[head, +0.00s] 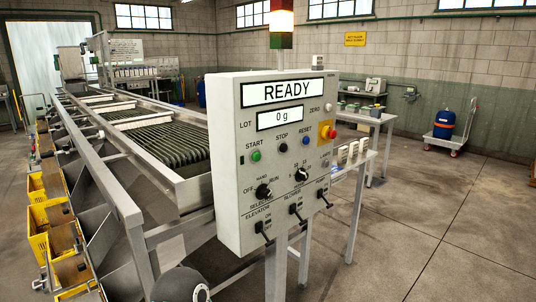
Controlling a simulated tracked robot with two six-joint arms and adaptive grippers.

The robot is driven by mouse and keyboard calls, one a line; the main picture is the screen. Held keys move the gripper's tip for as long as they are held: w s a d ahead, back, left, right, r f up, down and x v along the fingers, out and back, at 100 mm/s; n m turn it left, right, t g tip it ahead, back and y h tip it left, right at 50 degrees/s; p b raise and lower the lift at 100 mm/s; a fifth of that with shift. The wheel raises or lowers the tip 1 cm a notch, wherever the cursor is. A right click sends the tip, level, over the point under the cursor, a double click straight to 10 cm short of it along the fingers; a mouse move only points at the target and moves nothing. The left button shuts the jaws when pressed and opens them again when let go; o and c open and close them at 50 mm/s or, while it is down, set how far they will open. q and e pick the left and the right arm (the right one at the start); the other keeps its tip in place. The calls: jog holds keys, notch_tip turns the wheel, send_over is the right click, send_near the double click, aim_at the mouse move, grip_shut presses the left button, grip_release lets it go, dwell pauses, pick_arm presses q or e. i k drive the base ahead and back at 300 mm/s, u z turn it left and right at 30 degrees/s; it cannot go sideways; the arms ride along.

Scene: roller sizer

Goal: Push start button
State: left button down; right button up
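The green start button (256,156) is on the front of a grey control box (232,195), under the label START. It sits left of a black stop button (283,148) and a blue reset button (305,141). The upper display (282,91) reads READY and the lot display (279,117) reads 0 g. Nothing covers the start button. Neither of my grippers shows in the head view. A dark rounded shape is cut off by the bottom edge, and I cannot tell what it is.
A red emergency stop (333,132) on a yellow plate is right of the buttons. Selector knobs (263,191) and toggle switches (265,229) sit below. The roller sizer (160,140) with yellow crates (47,228) stretches behind left. Open floor (440,220) lies to the right.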

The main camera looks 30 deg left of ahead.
aim_at(256, 156)
jog(key=i, duration=0.85)
jog(key=u, duration=0.05)
